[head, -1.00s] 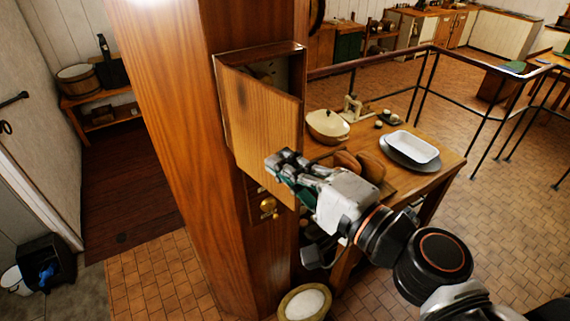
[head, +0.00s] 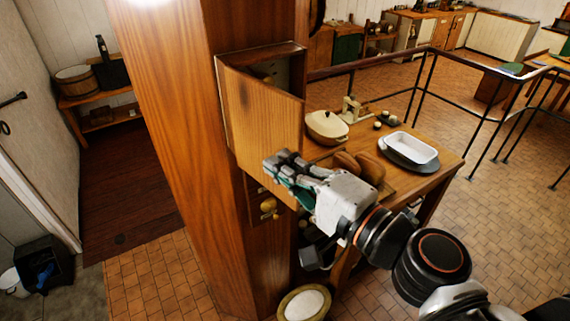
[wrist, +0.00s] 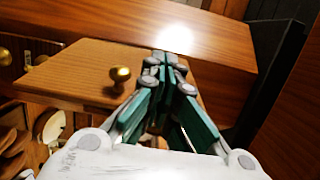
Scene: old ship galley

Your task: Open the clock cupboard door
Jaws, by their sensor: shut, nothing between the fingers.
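The clock cupboard door (head: 258,115) is a light wooden panel on the tall reddish-brown wooden column. It stands partly open, swung out from its left side, and the dark inside of the cupboard (head: 284,70) shows above it. My gripper (head: 278,160) is shut and empty at the door's lower right part and covers some of it; I cannot tell if they touch. In the wrist view my gripper (wrist: 168,60) has its fingers together beside a light wooden panel (wrist: 75,72), seemingly the door, with a brass knob (wrist: 120,75) to the left of the fingers.
Brass knobs (head: 268,205) sit on the column below the door. A wooden table (head: 440,165) with a lidded pot (head: 327,127), loaves and a white dish (head: 411,147) stands close behind my arm. A round tub (head: 304,304) is at the column's foot. Metal railings stand at the right.

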